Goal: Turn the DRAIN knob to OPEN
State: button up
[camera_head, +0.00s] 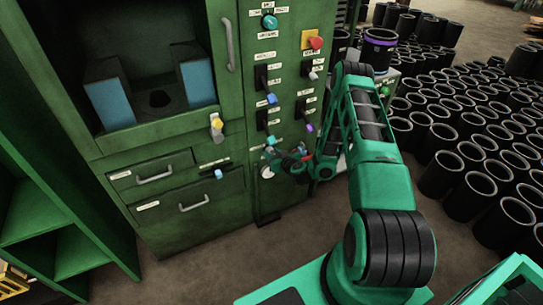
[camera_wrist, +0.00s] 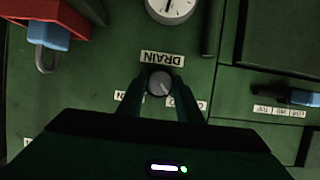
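The DRAIN knob (camera_wrist: 159,83) is a small round grey knob on the green panel, with the DRAIN label (camera_wrist: 162,58) upside down beside it in the wrist view. Two small position labels flank the knob and are partly covered by my fingers. My gripper (camera_wrist: 160,86) has one finger on each side of the knob, with a narrow dark gap seeming to show on both sides. In the head view my gripper (camera_head: 284,160) is at the lower part of the cabinet's right-hand panel, and it hides the knob there.
A white dial gauge (camera_wrist: 172,8) sits close to the knob. A red part with a blue piece (camera_wrist: 48,34) juts out at the wrist view's upper left. A blue-tipped lever (camera_wrist: 300,97) is at right. Black rubber sleeves (camera_head: 470,170) crowd the floor right of my arm.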

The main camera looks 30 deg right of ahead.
jog(key=shift+d+m, duration=0.1)
jog(key=shift+m, duration=0.2)
jog(key=shift+s+d+f+m+y, duration=0.1)
jog(key=shift+m+y, duration=1)
jog(key=shift+m, duration=0.1)
jog(key=m+y, duration=0.1)
jog(key=m, duration=0.2)
jog(key=shift+f+t+y, duration=0.15)
jog(key=shift+t+y, duration=0.25)
jog(key=m+y, duration=0.1)
jog(key=m, duration=0.1)
jog(key=m+t, duration=0.1)
jog(key=shift+s+d+f+m+y, duration=0.1)
jog(key=shift+d+m+y, duration=0.05)
jog(key=shift+m+y, duration=0.25)
jog(key=m+t, duration=0.1)
jog(key=m, duration=0.2)
jog(key=shift+f+y, duration=0.15)
jog(key=shift+y, duration=0.25)
jog(key=shift+m, duration=0.5)
jog(key=o, duration=1)
